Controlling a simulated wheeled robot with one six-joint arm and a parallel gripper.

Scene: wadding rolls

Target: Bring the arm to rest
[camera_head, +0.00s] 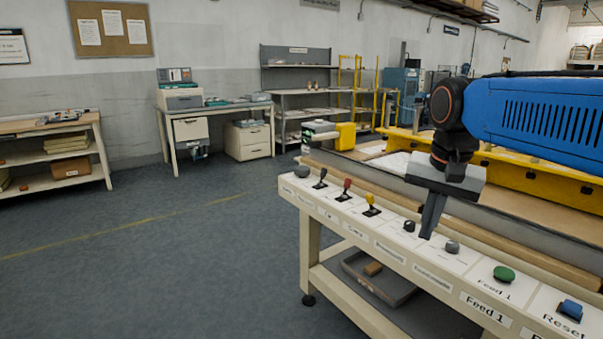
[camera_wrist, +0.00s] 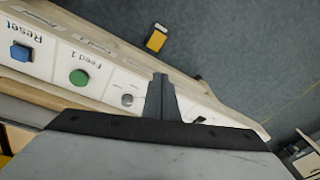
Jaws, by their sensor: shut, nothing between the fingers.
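My gripper (camera_head: 431,218) is at the end of my blue arm in the head view, pointing down with its fingers together and nothing between them. Its fingertips are over the control panel (camera_head: 325,205), between a black knob (camera_head: 409,226) and a grey knob (camera_head: 452,247). I cannot tell whether the tips touch the panel. In the wrist view my gripper (camera_wrist: 159,82) also shows shut, with the grey button (camera_wrist: 127,100) just left of it.
The panel also carries a green button (camera_head: 504,274), a blue reset button (camera_head: 570,310) and black, red and yellow levers (camera_head: 371,205). A yellow rail (camera_head: 505,172) runs behind the panel. A grey tray (camera_head: 378,279) sits on the lower shelf. Open floor (camera_head: 170,260) lies left.

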